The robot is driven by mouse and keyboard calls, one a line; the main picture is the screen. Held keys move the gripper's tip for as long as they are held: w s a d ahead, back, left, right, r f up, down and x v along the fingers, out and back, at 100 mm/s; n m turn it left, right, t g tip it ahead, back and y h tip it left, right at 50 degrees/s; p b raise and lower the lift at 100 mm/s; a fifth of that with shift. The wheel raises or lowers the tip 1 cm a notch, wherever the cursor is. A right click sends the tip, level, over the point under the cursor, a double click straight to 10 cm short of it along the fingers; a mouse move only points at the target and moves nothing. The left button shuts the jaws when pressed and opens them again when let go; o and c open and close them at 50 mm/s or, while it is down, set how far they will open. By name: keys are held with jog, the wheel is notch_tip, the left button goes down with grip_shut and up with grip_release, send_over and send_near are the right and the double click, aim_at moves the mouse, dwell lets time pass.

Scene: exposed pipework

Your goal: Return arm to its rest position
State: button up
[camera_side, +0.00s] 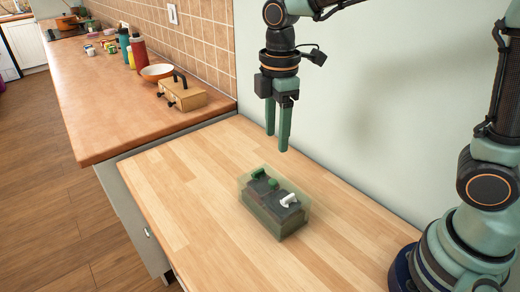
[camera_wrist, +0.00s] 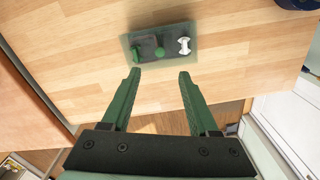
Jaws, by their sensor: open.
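My gripper (camera_side: 277,130) hangs above the wooden worktop (camera_side: 190,200), pointing down, with nothing between its green fingers. In the wrist view the two fingers of my gripper (camera_wrist: 158,78) are spread apart. A dark block in a translucent greenish casing (camera_side: 272,225) sits on the worktop below and in front of my gripper, apart from it. Two green pieces and one white piece (camera_side: 289,200) show on its top. In the wrist view the block (camera_wrist: 146,48) lies beyond the fingertips, with the white piece (camera_wrist: 184,46) at its right end.
A pale wall (camera_side: 350,110) stands close behind my gripper. The worktop around the block is clear.

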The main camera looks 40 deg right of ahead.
jog(key=s+d+r+m+t, duration=0.4)
jog(key=s+d+m, duration=0.4)
jog(key=m, duration=0.6)
jog(key=shift+d+m+t, duration=0.3)
jog(key=shift+d+t, duration=0.5)
jog(key=shift+d, duration=0.3)
jog(key=shift+r, duration=0.1)
